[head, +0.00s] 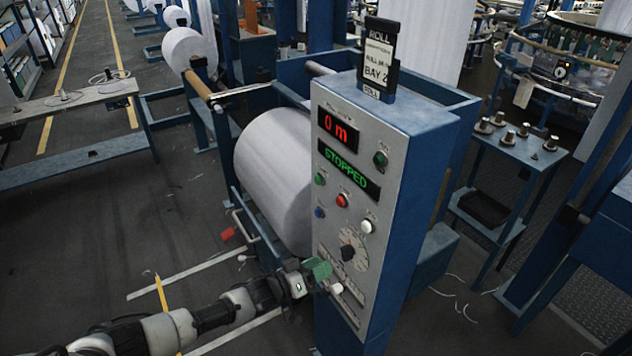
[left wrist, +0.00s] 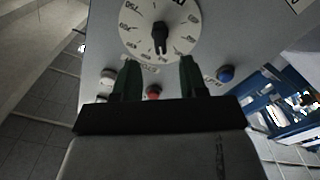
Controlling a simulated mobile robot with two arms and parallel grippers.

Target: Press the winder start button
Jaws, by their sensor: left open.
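The winder's grey control panel (head: 325,115) stands upright, its red display (head: 338,130) reading "0 m" and its green display (head: 348,168) reading "STOPPED". Below the displays are a green button (head: 320,178), a red button (head: 342,200), a blue button (head: 320,212) and a white button (head: 367,226). Their small labels cannot be read. My left gripper (head: 322,274) is open and empty in front of the lower panel, below the buttons. In the left wrist view the panel appears upside down, with the red button (left wrist: 153,92) between the green fingers (left wrist: 160,72); the green button is hidden there.
A numbered dial (head: 348,253) sits on the panel near my left gripper. A large white roll (head: 275,180) lies in the winder beside the panel. A small blue table (head: 510,145) with several spools stands to the right. The floor at left is mostly clear.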

